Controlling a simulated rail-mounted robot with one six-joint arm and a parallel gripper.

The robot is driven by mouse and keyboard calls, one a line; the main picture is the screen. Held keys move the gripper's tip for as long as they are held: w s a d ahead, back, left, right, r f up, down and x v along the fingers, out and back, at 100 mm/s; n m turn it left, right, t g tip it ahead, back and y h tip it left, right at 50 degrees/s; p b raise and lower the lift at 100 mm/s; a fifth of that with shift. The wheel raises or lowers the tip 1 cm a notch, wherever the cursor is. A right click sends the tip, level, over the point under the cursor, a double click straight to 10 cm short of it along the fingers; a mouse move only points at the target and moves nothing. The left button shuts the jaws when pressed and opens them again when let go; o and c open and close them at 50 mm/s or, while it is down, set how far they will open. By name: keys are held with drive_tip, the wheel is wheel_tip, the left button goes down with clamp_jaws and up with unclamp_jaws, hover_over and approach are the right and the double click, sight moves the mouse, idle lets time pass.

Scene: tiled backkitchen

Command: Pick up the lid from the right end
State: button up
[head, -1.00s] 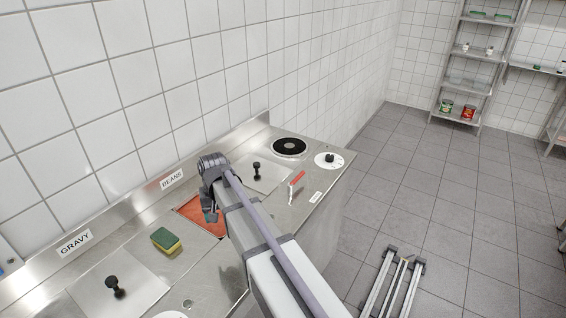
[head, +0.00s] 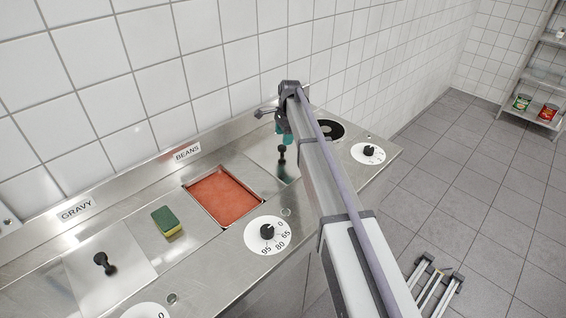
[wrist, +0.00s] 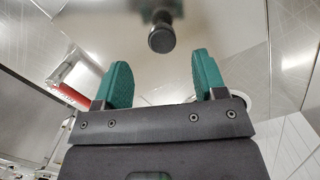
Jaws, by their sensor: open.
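The right-end lid is a square metal plate (head: 264,152) with a black knob (head: 282,155), lying just right of the open beans well. My arm hides part of its right side. My gripper (head: 283,128) is above this lid, close to the knob. In the wrist view my gripper (wrist: 163,76) has its two teal fingers apart, with nothing between them. The knob (wrist: 161,40) shows beyond the fingertips, roughly centred between them, and the lid's plate (wrist: 112,35) spreads behind it.
The beans well (head: 226,198) is uncovered and reddish. A green-yellow sponge (head: 167,221) lies left of it, and another knobbed lid (head: 128,255) is further left.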

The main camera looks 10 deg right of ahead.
sight(282, 149)
drive_tip(key=f+b, duration=0.4)
drive_tip(key=f, duration=0.1)
drive_tip(key=f+b, duration=0.2)
drive_tip(key=shift+a+f, duration=0.25)
drive_tip(key=shift+a, duration=0.1)
drive_tip(key=shift+r+p, duration=0.25)
drive_tip(key=shift+p, duration=0.05)
drive_tip(key=c, duration=1.2)
drive_tip(key=shift+r, duration=0.1)
